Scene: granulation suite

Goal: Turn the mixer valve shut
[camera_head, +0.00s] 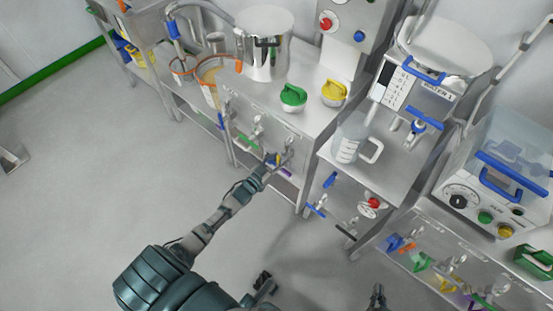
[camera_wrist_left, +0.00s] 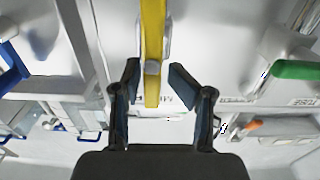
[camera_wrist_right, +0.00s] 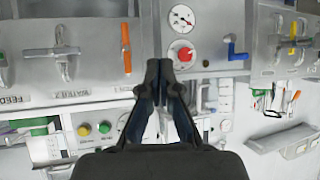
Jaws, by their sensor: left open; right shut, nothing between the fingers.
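A yellow lever handle (camera_wrist_left: 153,45) runs down the left wrist view and reaches between the fingers of my left gripper (camera_wrist_left: 152,82). The fingers are open, one on each side of it, with gaps visible. A label behind it begins with "MI"; the rest is hidden. In the head view my left gripper (camera_head: 272,160) is at the front panel of the steel bench, largely covering the lever. My right gripper (camera_wrist_right: 160,72) is shut and empty, facing a panel with a gauge and red knob. It also shows at the bottom of the head view (camera_head: 378,294).
A green lever (camera_wrist_left: 297,70) is right of the yellow one. A steel pot (camera_head: 268,55), a green knob (camera_head: 293,97) and a yellow knob (camera_head: 334,91) are on the bench top. A blue lever (camera_wrist_right: 236,50) and an orange lever (camera_wrist_right: 127,48) are near my right gripper.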

